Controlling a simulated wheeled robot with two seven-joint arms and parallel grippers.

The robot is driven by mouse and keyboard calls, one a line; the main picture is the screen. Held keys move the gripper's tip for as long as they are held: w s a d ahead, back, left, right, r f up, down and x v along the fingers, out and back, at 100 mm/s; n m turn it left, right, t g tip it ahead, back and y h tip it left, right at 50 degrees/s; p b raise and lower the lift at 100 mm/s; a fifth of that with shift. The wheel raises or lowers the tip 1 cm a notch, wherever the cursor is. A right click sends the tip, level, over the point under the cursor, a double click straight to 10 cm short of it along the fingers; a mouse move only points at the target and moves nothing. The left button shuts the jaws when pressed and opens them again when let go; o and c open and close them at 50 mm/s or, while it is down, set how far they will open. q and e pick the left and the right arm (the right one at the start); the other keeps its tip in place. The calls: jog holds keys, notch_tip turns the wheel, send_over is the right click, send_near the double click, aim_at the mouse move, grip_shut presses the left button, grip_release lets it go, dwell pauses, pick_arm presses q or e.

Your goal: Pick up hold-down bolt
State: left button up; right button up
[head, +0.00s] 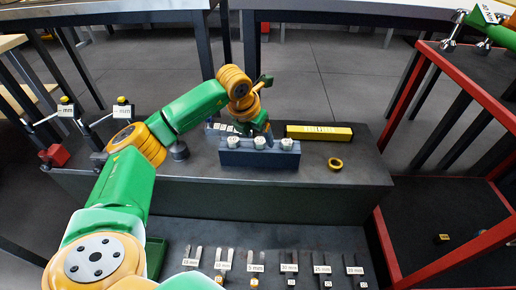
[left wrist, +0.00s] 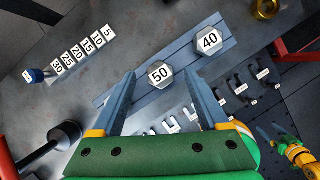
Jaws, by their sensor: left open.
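A blue-grey block (head: 230,160) on the dark bench holds three hex-headed bolts in a row. In the left wrist view, two grey heads show, marked 50 (left wrist: 160,74) and 40 (left wrist: 209,41). The task line does not say which bolt is meant. My left gripper (head: 256,128) is open and empty at the block. In the left wrist view its fingers (left wrist: 160,88) stand apart, one to each side of the 50 head. I cannot tell how far above it they are. The third bolt is not visible there.
A yellow bar (head: 319,132) and a yellow ring (head: 335,164) lie right of the block. A labelled gauge strip (left wrist: 82,53) lies behind it. Several labelled tools lie on the lower front shelf (head: 330,240). A red-framed cart (head: 420,120) stands at right.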

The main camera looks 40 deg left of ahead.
pick_arm(q)
jog(key=shift+w+f, duration=0.15)
jog(key=shift+f, duration=0.3)
jog(key=shift+r, duration=0.1)
grip_shut()
